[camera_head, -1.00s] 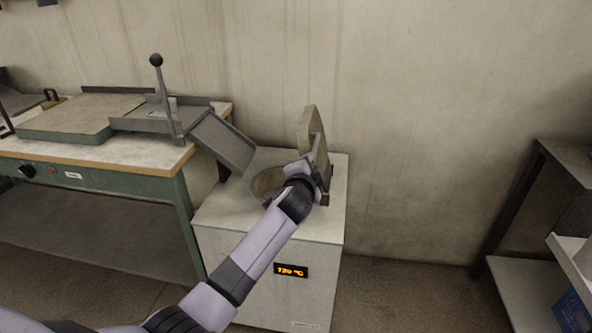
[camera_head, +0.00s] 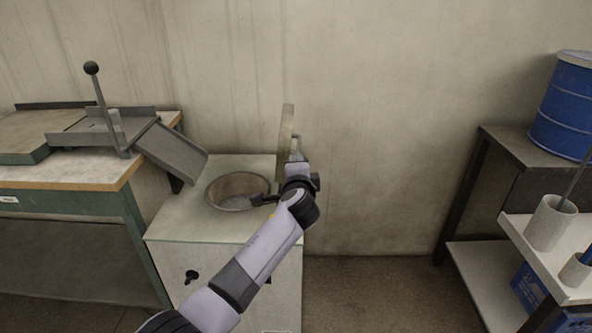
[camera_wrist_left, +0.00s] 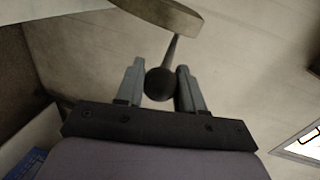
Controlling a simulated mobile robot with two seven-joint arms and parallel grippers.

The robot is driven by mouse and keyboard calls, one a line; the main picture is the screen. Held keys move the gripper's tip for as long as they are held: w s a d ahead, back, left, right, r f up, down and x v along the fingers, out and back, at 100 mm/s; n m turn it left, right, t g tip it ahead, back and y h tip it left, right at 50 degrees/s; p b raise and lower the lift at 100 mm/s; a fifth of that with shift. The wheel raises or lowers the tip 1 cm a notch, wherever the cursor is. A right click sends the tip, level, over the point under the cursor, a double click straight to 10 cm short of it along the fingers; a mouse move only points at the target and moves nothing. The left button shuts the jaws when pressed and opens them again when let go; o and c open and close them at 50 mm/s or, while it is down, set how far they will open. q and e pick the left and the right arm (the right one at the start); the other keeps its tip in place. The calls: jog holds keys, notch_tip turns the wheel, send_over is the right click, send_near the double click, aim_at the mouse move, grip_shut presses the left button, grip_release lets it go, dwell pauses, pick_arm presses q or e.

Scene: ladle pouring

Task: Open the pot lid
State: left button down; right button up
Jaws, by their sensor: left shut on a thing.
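The pot (camera_head: 238,191) is a round metal bowl set into the top of a pale cabinet. Its mouth is uncovered and in clear view. The lid (camera_head: 286,140) stands upright, almost edge-on, at the right side of the pot. In the left wrist view part of the lid (camera_wrist_left: 163,12) shows at the top, with a thin rod ending in a dark ball handle (camera_wrist_left: 160,84). My left gripper (camera_wrist_left: 160,86) is shut on that handle, with one finger on each side of the ball. In the head view my wrist covers the handle's end. My right gripper is not in view.
The pale cabinet (camera_head: 165,222) stands against the wall. A workbench (camera_head: 85,185) with a lever press and sloping chute (camera_head: 172,152) is on the left. A shelf on the right carries a blue drum (camera_head: 565,105) and a white cup (camera_head: 550,222). The floor between is clear.

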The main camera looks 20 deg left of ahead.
pick_arm(q)
jog(key=c, duration=0.7)
grip_release()
jog(key=shift+c, duration=0.2)
jog(key=shift+s, duration=0.15)
jog(key=shift+s, duration=0.25)
jog(key=p+v, duration=0.1)
jog(key=v, duration=0.5)
jog(key=shift+s, duration=0.2)
jog(key=shift+d, duration=0.1)
